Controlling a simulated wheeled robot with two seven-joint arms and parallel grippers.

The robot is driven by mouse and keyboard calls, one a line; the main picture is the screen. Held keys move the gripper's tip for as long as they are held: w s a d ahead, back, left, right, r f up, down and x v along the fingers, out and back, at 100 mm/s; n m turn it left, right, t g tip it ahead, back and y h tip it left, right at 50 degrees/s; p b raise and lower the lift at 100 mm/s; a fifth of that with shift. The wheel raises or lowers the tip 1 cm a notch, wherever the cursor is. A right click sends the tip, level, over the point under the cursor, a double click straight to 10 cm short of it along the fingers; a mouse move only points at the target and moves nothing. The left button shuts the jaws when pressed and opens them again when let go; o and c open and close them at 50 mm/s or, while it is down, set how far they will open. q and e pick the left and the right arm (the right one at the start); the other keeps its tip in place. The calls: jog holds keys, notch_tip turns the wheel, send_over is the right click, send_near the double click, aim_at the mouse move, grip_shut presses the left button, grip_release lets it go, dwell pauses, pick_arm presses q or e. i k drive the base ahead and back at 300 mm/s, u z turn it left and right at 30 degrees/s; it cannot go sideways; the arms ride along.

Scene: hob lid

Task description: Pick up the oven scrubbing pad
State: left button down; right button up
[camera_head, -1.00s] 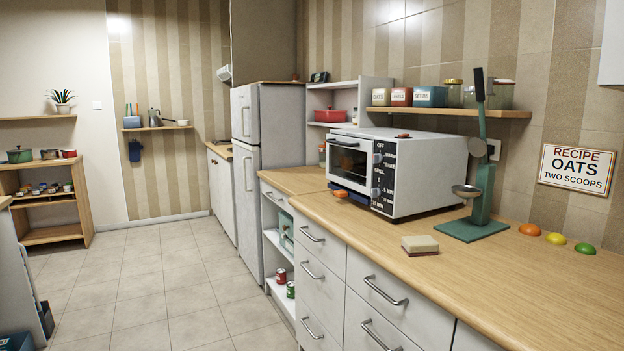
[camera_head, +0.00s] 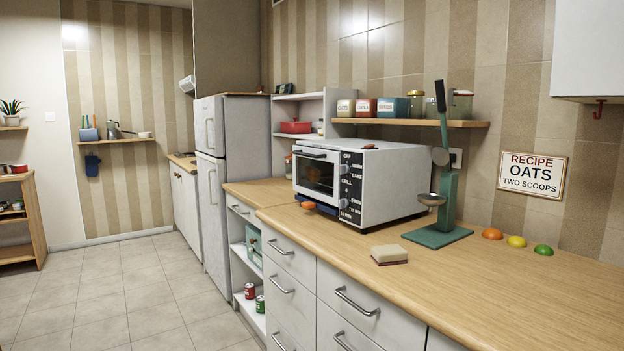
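The scrubbing pad (camera_head: 389,254) is a small block with a cream top and a darker reddish-brown underside. Neither of my grippers shows in the head view.
The white toaster oven (camera_head: 385,185) stands behind the pad. A green stand with a metal cup (camera_head: 438,236) is to its right. Orange, yellow and green domes (camera_head: 517,241) sit farther right. The counter's right front is clear. Drawers with handles (camera_head: 356,301) are below.

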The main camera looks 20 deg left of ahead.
aim_at(389, 255)
jog(key=u, duration=1.25)
jog(key=i, duration=1.8)
jog(key=z, duration=1.5)
